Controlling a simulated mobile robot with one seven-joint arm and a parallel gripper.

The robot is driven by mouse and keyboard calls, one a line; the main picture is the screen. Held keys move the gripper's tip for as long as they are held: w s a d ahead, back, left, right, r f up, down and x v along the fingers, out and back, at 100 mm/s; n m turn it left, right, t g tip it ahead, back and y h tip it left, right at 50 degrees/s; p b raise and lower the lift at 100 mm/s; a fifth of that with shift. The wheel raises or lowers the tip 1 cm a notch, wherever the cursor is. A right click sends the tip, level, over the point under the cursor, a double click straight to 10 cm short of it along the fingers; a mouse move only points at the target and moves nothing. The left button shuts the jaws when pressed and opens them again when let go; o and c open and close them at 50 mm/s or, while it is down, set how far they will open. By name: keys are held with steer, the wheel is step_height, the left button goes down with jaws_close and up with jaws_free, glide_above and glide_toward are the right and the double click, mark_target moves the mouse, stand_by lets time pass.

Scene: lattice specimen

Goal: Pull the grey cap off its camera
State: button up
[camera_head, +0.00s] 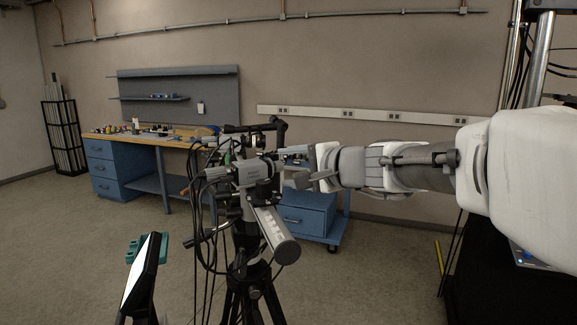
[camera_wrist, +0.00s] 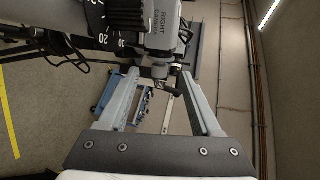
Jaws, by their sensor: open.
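The camera rig (camera_head: 240,176), grey and black with cables, stands on a black tripod (camera_head: 252,278) in the middle of the head view. A long grey cylinder (camera_head: 272,236) slants down from it towards me. In the wrist view, a grey camera body (camera_wrist: 163,24) marked "RIGHT CAMERA" is at the top, beside a dark numbered ring (camera_wrist: 102,22). I cannot make out the grey cap with certainty. My gripper (camera_head: 289,166) reaches in from the right, close by the rig. In the wrist view its fingers (camera_wrist: 158,76) are spread, with small dark parts of the rig showing between their tips.
A blue workbench (camera_head: 125,172) with small items on its top stands at the back left. A blue drawer cabinet (camera_head: 305,215) is behind the rig. A lit tablet-like screen (camera_head: 140,272) is at the front left. Loose cables hang around the tripod. Open floor lies left.

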mark_target(277, 167)
steer(key=x, duration=0.6)
steer(key=shift+a, duration=0.1)
jaws_close()
stand_by(0.5)
